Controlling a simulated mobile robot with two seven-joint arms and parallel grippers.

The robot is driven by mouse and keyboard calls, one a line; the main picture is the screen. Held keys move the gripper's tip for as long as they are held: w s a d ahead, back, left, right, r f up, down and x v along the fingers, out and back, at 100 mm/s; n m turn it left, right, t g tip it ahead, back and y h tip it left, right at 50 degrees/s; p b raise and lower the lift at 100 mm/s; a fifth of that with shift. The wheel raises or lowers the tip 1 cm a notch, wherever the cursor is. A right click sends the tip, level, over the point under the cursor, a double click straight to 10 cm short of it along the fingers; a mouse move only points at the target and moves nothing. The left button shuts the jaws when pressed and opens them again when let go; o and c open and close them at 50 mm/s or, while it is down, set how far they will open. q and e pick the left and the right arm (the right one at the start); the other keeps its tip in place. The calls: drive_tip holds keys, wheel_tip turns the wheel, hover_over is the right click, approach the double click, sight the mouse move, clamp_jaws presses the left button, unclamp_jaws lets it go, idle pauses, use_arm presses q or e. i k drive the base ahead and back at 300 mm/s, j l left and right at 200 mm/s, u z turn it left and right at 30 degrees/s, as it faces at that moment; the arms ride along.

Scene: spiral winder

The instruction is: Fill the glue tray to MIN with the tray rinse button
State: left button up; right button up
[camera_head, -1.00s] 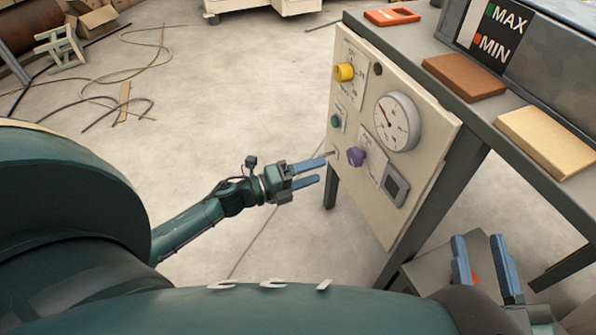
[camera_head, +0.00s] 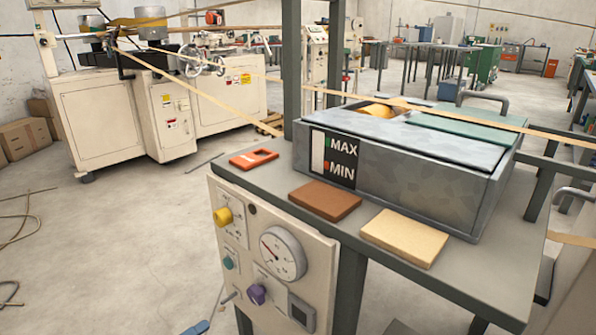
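The grey metal glue tray (camera_head: 430,170) stands on the table, its top partly covered by a dark green lid. Its front level gauge (camera_head: 319,153) has a pale strip with a green mark at MAX and a red mark at MIN. The level inside the tray is hidden. The control panel (camera_head: 272,215) carries a yellow knob (camera_head: 222,217), a teal button (camera_head: 228,262), a purple knob (camera_head: 256,294) and a round dial (camera_head: 283,254). Its labels are too small to read. A blue finger of my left gripper (camera_head: 197,328) shows at the bottom edge, left of the panel. My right gripper is not in view.
A brown block (camera_head: 325,199), a tan block (camera_head: 405,237) and an orange-red piece (camera_head: 253,158) lie on the table (camera_head: 480,280). Tan strips run across to the cream machine (camera_head: 160,110) behind. Open floor lies left of the panel.

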sight(228, 263)
drive_tip(key=k+j, duration=0.75)
drive_tip(key=j, duration=0.15)
